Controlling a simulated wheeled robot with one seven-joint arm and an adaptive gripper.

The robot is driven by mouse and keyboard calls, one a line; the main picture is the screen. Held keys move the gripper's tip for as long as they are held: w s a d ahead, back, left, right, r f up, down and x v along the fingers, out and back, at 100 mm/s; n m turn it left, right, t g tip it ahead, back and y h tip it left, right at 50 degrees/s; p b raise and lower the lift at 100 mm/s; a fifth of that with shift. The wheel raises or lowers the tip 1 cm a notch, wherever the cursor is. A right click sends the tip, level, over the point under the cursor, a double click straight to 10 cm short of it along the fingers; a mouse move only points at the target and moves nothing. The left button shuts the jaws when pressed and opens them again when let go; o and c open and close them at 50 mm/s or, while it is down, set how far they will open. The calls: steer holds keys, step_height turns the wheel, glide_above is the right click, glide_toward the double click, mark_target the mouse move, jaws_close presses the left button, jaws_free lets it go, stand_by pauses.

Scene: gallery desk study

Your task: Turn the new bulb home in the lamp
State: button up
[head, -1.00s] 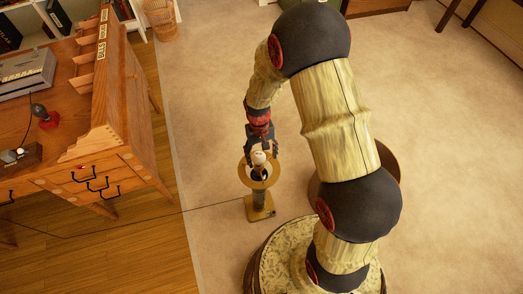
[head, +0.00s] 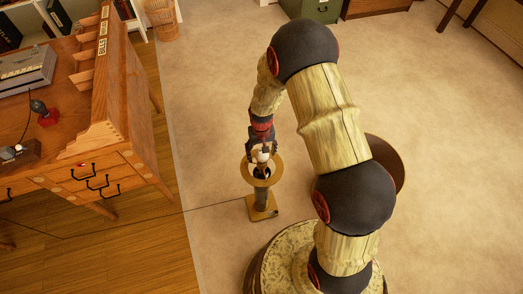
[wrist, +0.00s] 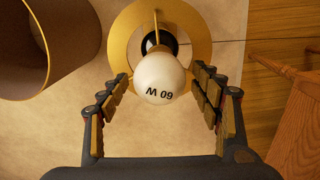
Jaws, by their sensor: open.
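The white bulb (wrist: 160,76), marked "60 W", stands in the lamp, between my gripper's fingers in the wrist view. My gripper (wrist: 163,92) is open, with a gap on both sides of the bulb. The lamp (head: 261,200) has a brass-coloured ring (wrist: 202,48) around its dark socket (wrist: 163,45) and a square base on the floor. In the head view the bulb (head: 262,157) shows as a small white spot below my gripper (head: 262,147). How deep the bulb sits in the socket is hidden by the bulb itself.
A brown lampshade (wrist: 45,45) stands on the carpet, left in the wrist view and partly behind my arm in the head view (head: 385,160). A wooden desk (head: 110,130) stands at left. A thin cord (head: 130,220) runs across the floor to the lamp.

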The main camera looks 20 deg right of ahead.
steer(key=shift+c, duration=1.1)
steer(key=c, duration=0.7)
steer(key=m+p, duration=0.1)
steer(key=m, duration=0.3)
steer(key=shift+d, duration=0.15)
steer(key=m, duration=0.3)
steer(key=shift+p, duration=0.4)
steer(key=shift+m, duration=0.8)
steer(key=shift+s+d, duration=0.1)
steer(key=shift+s, duration=0.05)
